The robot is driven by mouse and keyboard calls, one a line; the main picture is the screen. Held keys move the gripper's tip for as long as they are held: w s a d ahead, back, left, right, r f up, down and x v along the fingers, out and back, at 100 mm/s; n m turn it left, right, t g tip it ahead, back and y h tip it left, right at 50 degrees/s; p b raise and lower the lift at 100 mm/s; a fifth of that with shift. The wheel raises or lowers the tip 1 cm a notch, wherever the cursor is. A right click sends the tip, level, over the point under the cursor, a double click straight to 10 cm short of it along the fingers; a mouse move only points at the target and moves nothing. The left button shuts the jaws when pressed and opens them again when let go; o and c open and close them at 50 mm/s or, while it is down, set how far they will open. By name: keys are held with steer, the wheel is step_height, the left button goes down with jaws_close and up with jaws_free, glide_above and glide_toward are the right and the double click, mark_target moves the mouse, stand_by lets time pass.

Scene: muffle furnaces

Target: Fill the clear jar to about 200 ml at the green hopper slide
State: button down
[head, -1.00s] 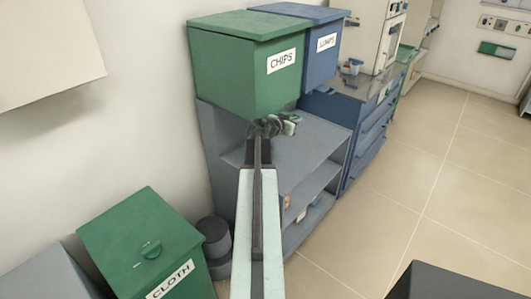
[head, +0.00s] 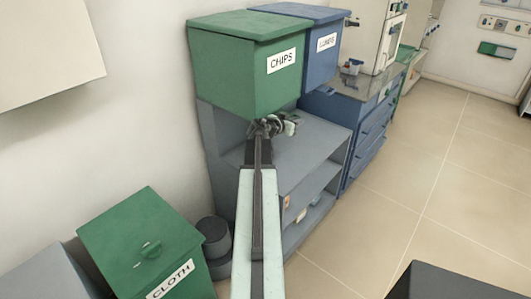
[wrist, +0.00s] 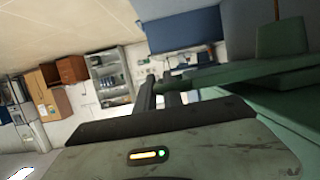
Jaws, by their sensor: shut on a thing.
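The green hopper (head: 235,75) with a CHIPS label stands on a grey shelf unit. My gripper (head: 272,127) is at the lower front edge of this hopper. In the wrist view my gripper's two dark fingers (wrist: 160,90) are close together at the end of a green bar (wrist: 250,73), which looks like the hopper slide. The fingers look shut on that end, though the contact is partly hidden. I cannot make out the clear jar in either view, nor any level in it.
A blue hopper (head: 318,50) stands behind the green one, with blue drawers (head: 365,140) beyond. The grey shelf (head: 300,145) below the hopper has a bare top. A green CLOTH bin (head: 140,235) is at lower left. The floor (head: 430,170) to the right is clear.

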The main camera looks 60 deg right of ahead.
steer(key=shift+w, duration=0.1)
stand_by(0.4)
steer(key=shift+w+d, duration=0.15)
steer(key=shift+w, duration=0.4)
steer(key=shift+w+d, duration=0.15)
steer(key=shift+w, duration=0.35)
steer(key=c, duration=1.4)
jaws_free()
steer(key=p+v, duration=0.2)
steer(key=v, duration=0.5)
steer(key=shift+a+r, duration=0.15)
steer(key=shift+a, duration=0.2)
steer(key=shift+r, duration=0.1)
